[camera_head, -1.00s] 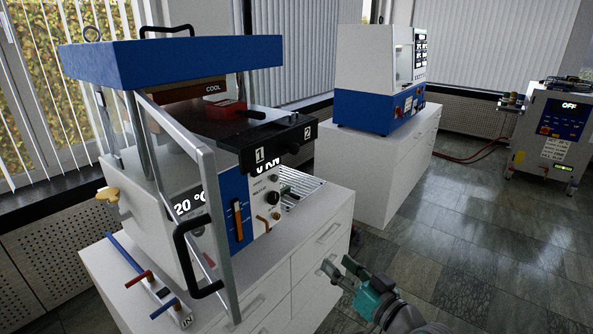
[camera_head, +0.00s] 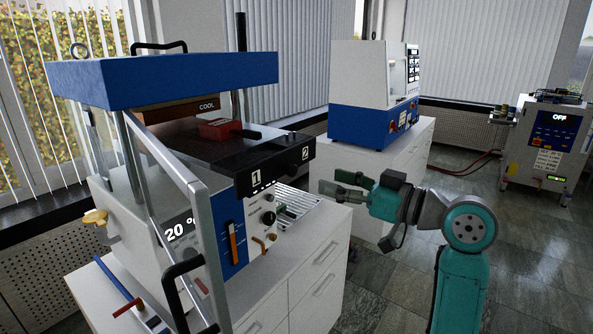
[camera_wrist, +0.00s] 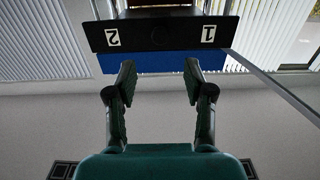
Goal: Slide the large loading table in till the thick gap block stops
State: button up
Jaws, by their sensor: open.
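The large loading table (camera_head: 275,172) is a black slab, pulled out of the blue-topped press. Its front bar carries labels 1 and 2. A red block with a black handle (camera_head: 222,129) lies on it; I cannot tell whether this is the thick gap block. My gripper (camera_head: 345,185) is open and empty, just right of the bar's label 2 end and apart from it. In the wrist view, the table's front bar (camera_wrist: 165,33) lies beyond the open fingers (camera_wrist: 158,78), with label 2 at left and label 1 at right. The table's inner end is hidden.
A metal-framed door (camera_head: 195,195) with a black handle stands open at the press's left front. White drawers (camera_head: 318,265) stand below. A second blue-and-white machine (camera_head: 370,95) is behind my gripper. Open tiled floor lies at right.

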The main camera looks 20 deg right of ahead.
aim_at(294, 170)
jog(key=x, duration=0.9)
jog(key=shift+w+a, duration=0.15)
jog(key=shift+w, duration=0.1)
jog(key=shift+c, duration=0.2)
